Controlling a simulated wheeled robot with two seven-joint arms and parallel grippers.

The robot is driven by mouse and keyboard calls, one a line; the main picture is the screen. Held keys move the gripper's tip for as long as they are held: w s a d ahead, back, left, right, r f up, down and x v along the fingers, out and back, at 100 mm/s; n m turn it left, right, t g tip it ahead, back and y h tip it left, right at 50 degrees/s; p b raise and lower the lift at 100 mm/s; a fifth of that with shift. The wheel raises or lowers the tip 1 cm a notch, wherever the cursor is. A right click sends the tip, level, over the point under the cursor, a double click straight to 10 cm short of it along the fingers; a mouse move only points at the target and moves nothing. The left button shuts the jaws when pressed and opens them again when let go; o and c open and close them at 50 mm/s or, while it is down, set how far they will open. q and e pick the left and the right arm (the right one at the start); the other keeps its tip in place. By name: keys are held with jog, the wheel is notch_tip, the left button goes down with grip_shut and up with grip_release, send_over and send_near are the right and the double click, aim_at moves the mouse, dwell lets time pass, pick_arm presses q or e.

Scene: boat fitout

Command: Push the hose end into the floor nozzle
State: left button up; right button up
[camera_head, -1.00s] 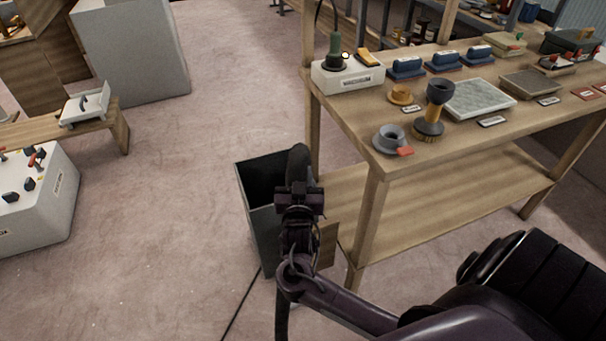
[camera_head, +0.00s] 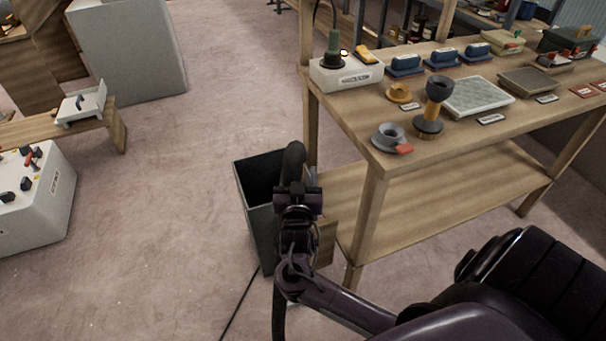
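My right gripper (camera_head: 298,190), its arm coming in from the lower right, is shut on a dark hose. The hose end (camera_head: 293,158) points up above the fingers, and more hose (camera_head: 279,318) hangs below the wrist. The gripper is in front of a dark open bin, left of the workbench. I cannot tell for sure which thing is the floor nozzle. On the near bench corner are a grey round fitting (camera_head: 389,134) with a red tag, a small orange fitting (camera_head: 399,91) and an upright dark-and-orange piece (camera_head: 433,103). My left gripper is not in view.
The wooden workbench (camera_head: 345,113) has a lower shelf and carries a white box (camera_head: 345,75), blue blocks and a grey mat. The dark bin (camera_head: 246,190) stands by its left leg. A white control box (camera_head: 45,205) is at the left. The floor between is clear.

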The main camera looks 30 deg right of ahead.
jog(key=shift+s+a+f, duration=0.25)
jog(key=shift+a+f, duration=0.1)
jog(key=shift+a, duration=0.3)
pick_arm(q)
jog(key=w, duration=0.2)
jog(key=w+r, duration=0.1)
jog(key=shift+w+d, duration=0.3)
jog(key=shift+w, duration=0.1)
pick_arm(e)
jog(key=v, duration=0.6)
jog(key=shift+s+d+r, duration=0.2)
jog(key=shift+s+r, duration=0.25)
jog(key=shift+s, duration=0.05)
pick_arm(q)
jog(key=shift+p, duration=0.3)
